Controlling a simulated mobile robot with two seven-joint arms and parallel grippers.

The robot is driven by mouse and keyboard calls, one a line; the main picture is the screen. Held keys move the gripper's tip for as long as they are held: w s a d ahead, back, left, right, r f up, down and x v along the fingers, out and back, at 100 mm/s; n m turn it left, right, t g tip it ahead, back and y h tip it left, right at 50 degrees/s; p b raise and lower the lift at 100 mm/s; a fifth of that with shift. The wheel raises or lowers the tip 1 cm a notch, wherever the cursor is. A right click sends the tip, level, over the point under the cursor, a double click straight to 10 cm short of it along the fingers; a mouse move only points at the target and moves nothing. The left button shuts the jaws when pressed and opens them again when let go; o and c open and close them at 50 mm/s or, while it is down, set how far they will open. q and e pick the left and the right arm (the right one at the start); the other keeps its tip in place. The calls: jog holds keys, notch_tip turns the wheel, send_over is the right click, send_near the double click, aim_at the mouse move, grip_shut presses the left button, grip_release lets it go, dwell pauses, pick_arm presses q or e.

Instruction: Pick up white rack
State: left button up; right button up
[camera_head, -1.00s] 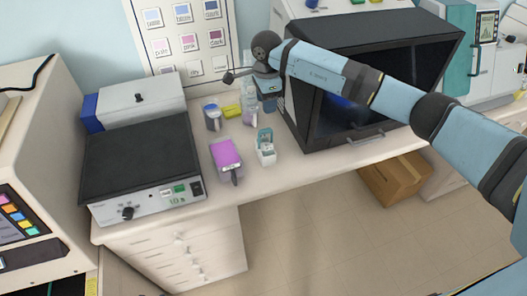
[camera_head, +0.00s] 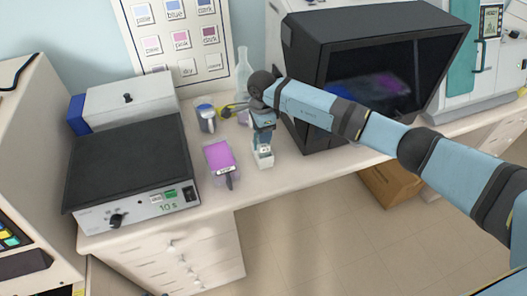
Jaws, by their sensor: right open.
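The small white rack (camera_head: 263,160) stands on the bench to the right of the pink-purple staining container. My right gripper (camera_head: 264,143) points down directly over the rack and is open. It hides the rack's upper part, and I cannot tell whether its fingers touch the rack. My left gripper is not in view.
The pink-purple container (camera_head: 219,156) stands close on the left, and a grey-blue jar (camera_head: 206,121) behind it. A dark hood (camera_head: 312,90) rises on the right. A black-topped device (camera_head: 128,165) stands at left. Some bench in front of the rack is clear.

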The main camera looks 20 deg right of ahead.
jog(key=shift+s+a+r, duration=0.1)
jog(key=shift+s+r, duration=0.1)
jog(key=c, duration=0.4)
grip_shut()
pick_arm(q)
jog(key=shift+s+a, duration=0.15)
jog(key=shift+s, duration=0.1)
pick_arm(e)
jog(key=shift+r, duration=0.1)
